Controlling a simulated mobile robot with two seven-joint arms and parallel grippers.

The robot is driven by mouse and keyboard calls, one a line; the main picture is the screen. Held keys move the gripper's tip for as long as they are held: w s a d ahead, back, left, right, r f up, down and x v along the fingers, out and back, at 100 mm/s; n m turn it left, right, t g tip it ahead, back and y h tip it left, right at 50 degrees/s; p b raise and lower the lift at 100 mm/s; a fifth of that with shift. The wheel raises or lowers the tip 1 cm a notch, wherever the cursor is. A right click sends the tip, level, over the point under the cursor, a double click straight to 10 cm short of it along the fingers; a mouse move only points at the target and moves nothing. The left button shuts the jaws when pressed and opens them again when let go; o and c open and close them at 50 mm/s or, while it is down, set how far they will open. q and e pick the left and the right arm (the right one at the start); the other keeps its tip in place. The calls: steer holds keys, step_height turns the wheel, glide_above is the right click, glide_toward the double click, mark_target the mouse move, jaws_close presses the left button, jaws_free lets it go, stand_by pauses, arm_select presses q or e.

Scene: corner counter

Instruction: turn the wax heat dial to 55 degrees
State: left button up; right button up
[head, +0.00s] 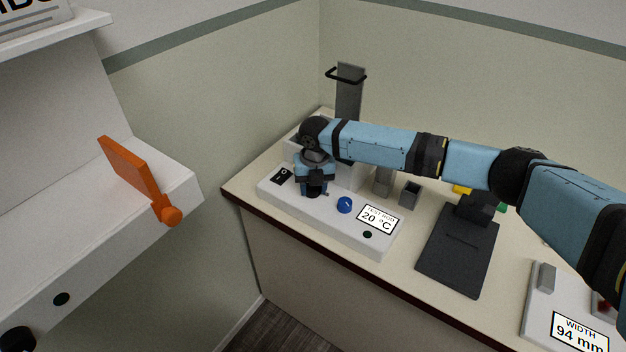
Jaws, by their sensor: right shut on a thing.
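A white heater unit (328,228) stands on the counter near the corner. Its top carries a black rocker switch (282,175), a blue knob (345,205) with a white mark, and a display (377,217) that seems to read TEST ROD 20 °C. My right gripper (314,191) points down onto the unit, between the switch and the blue knob. It is shut on what I take to be the wax heat dial; the fingers hide it, so its setting cannot be read. The blue knob stands just right of the fingers. My left gripper is not in view.
A dark grey plate (458,250) lies right of the unit, and a panel (566,329) reading WIDTH 94 mm is farther right. A grey post (349,92) rises behind. An orange lever (130,166) sits on a white machine at left.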

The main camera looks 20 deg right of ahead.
mark_target(314, 188)
steer(key=m+p, duration=0.4)
steer(key=m, duration=0.1)
steer(key=shift+r+m+p, duration=0.2)
steer(key=shift+m+p, duration=0.1)
steer(key=shift+p, duration=0.05)
steer(key=shift+m+p, duration=0.55)
steer(key=shift+m, duration=0.15)
steer(key=shift+m+p, duration=0.5)
steer(key=shift+m, duration=0.3)
steer(key=shift+f+m, duration=0.15)
steer(key=shift+m, duration=0.15)
steer(key=o, duration=0.9)
steer(key=shift+s+d+r+b, duration=0.1)
steer(key=shift+r+b, duration=0.25)
steer(key=shift+r, duration=3.1)
steer(key=shift+s+r+b, duration=0.1)
steer(key=shift+r+b, duration=0.25)
steer(key=shift+r, duration=3.1)
